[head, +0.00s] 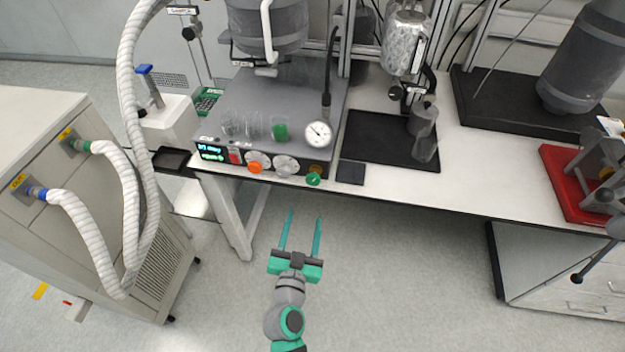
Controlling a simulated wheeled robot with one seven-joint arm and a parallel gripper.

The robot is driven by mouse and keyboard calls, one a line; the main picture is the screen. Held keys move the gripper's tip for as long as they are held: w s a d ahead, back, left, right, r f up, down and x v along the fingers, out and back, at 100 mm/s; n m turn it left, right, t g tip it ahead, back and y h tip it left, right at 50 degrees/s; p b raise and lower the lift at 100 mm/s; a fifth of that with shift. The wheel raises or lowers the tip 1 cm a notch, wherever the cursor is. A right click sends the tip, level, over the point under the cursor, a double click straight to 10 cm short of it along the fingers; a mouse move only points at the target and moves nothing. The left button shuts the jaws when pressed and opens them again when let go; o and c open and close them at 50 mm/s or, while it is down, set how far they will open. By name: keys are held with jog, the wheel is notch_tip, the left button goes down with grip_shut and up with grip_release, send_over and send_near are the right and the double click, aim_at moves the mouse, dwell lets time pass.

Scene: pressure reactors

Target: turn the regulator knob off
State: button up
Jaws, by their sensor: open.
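A grey reactor base unit (225,110) stands on the bench with a control panel along its front. The panel carries an orange knob (255,168), a green knob (313,179), two round silver dials, a red switch (235,156) and a lit display (211,152). A white pressure gauge (318,134) sits above the green knob. I cannot tell for certain which knob is the regulator knob, nor read its setting. My gripper (305,215) is open and empty, its two teal fingers pointing toward the panel from in front of the bench, apart from every knob.
A white hose (125,150) loops down to a grey cabinet (120,230) at left. Floor before the bench is clear.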

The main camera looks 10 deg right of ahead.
aim_at(313, 182)
jog(key=shift+m+h, duration=0.5)
jog(key=r+x, duration=0.1)
jog(key=x, duration=0.8)
jog(key=r+x, duration=0.1)
jog(key=x, duration=0.3)
jog(key=shift+w+r, duration=0.35)
jog(key=c, duration=1.1)
